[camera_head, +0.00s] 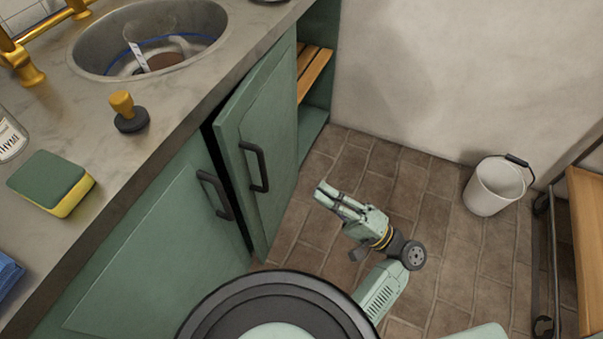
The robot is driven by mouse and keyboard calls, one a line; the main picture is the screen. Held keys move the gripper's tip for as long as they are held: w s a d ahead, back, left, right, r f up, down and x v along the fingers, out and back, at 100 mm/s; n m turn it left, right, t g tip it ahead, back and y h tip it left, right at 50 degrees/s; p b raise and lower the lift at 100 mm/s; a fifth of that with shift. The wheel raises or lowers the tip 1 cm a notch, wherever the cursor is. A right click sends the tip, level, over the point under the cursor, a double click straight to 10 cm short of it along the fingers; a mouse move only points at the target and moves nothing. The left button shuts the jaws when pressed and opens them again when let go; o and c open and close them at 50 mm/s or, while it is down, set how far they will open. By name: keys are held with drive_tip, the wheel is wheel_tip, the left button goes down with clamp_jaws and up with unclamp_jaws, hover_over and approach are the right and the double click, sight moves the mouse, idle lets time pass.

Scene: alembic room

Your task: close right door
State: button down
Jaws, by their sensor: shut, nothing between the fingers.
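The right door (268,130) is a green cabinet panel under the counter with a black bar handle (255,167). It stands slightly ajar, with a dark gap along its left edge beside the left door (150,250). The left door looks shut and has its own black handle (215,194). My gripper (321,191) is shut and empty, to the right of the right door above the tiled floor. Its fingers point up and left toward the door, with a visible gap between them and the panel. The cabinet inside behind the right door is hidden.
An open bay with wooden slats (315,72) lies beyond the right door. A white bucket (495,187) stands by the wall, and a wooden-topped cart (588,235) is at the right edge. Brown floor tiles (430,230) around my gripper are clear. The counter edge overhangs the doors.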

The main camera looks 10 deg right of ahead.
sight(262, 152)
drive_tip(key=p+x, duration=0.3)
drive_tip(key=x, duration=0.9)
drive_tip(key=shift+r+p, duration=0.15)
drive_tip(key=shift+p, duration=0.15)
drive_tip(key=shift+w+a, duration=0.2)
drive_tip(key=shift+a, duration=0.05)
drive_tip(key=shift+a, duration=0.1)
